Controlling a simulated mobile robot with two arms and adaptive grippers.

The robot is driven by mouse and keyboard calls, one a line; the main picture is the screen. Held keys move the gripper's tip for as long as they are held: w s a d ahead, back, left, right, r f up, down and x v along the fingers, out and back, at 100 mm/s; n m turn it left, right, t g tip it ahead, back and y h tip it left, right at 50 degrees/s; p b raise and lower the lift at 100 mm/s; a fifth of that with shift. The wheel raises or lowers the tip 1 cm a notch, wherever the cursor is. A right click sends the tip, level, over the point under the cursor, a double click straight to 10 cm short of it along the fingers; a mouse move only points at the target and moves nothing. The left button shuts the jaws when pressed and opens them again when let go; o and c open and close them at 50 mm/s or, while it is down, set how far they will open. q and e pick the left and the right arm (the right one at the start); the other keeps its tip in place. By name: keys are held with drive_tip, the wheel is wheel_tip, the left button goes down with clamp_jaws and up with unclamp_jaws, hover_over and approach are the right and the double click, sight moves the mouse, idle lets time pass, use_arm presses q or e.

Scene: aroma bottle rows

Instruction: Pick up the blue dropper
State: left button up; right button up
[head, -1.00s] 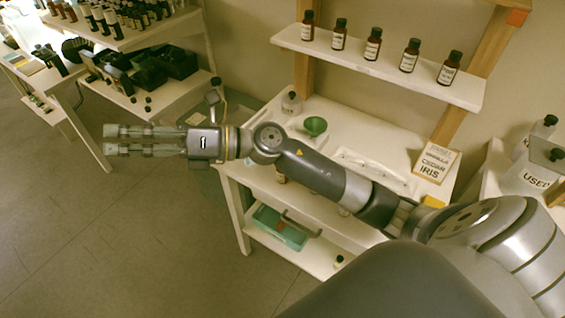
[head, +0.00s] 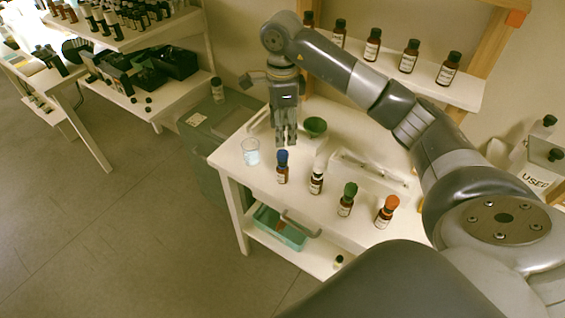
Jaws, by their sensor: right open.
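A brown bottle (head: 282,176) with a white label stands upright near the left end of the white table, and the blue dropper (head: 282,157) sits in its top. My right gripper (head: 286,141) points down just behind and above the blue dropper in the picture. Its fingers are open with a narrow gap and nothing shows between them. I cannot tell whether a fingertip touches the dropper. My left gripper is not in view.
A glass beaker (head: 251,151) is close on the left. A shelf (head: 393,73) of brown bottles hangs above.

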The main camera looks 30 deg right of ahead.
sight(282, 152)
wheel_tip(282, 152, down, 4)
drive_tip(key=shift+r+p, duration=0.1)
drive_tip(key=shift+p, duration=0.2)
wheel_tip(282, 152, down, 5)
drive_tip(key=shift+s+a+f+p, duration=0.1)
drive_tip(key=shift+f+p, duration=0.05)
drive_tip(key=shift+p, duration=0.95)
drive_tip(key=shift+f, duration=0.2)
drive_tip(key=c, duration=0.7)
